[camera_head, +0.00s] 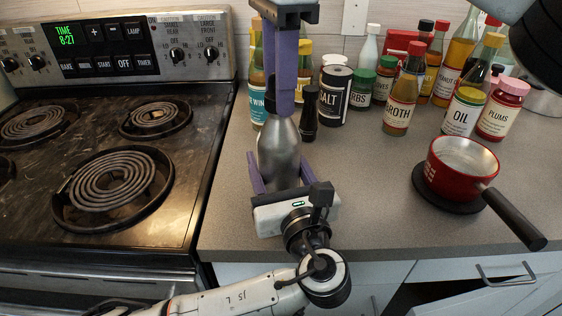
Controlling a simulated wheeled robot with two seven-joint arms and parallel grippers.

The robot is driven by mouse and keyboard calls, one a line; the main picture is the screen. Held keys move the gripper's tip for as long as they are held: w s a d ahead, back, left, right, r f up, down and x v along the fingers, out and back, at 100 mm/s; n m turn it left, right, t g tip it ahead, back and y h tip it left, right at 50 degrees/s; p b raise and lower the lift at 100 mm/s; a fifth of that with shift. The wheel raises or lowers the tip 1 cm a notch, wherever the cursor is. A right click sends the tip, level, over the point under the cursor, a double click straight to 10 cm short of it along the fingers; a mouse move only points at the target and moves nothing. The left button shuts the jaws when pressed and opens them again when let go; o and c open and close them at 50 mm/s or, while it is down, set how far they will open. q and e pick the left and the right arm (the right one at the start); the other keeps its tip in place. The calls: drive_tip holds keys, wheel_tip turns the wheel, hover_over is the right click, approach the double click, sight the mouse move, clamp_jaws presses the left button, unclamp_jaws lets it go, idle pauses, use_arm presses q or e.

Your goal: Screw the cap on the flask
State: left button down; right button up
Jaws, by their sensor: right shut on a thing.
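The grey metal flask (279,155) stands upright at the front of the counter. My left gripper (280,170) comes from below, with one purple finger on each side of the flask's lower body. Whether those fingers press on it or only straddle it cannot be told. My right gripper (284,108) points down from above, its fingers shut at the flask's narrow top. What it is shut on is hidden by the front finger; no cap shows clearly. Whether a cap sits on the neck cannot be told.
A coil stove (205,190) is at left. A dark slim bottle (309,115) and a salt jar (335,95) stand close behind the flask. Several bottles and jars crowd the back right. A red saucepan (450,180) stands at right; the counter before it is clear.

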drive_tip(key=m, duration=1.2)
drive_tip(key=shift+m, duration=0.4)
drive_tip(key=m, duration=0.5)
drive_tip(key=o, duration=1.2)
drive_tip(key=shift+r, duration=2.25)
drive_tip(key=shift+c, duration=0.5)
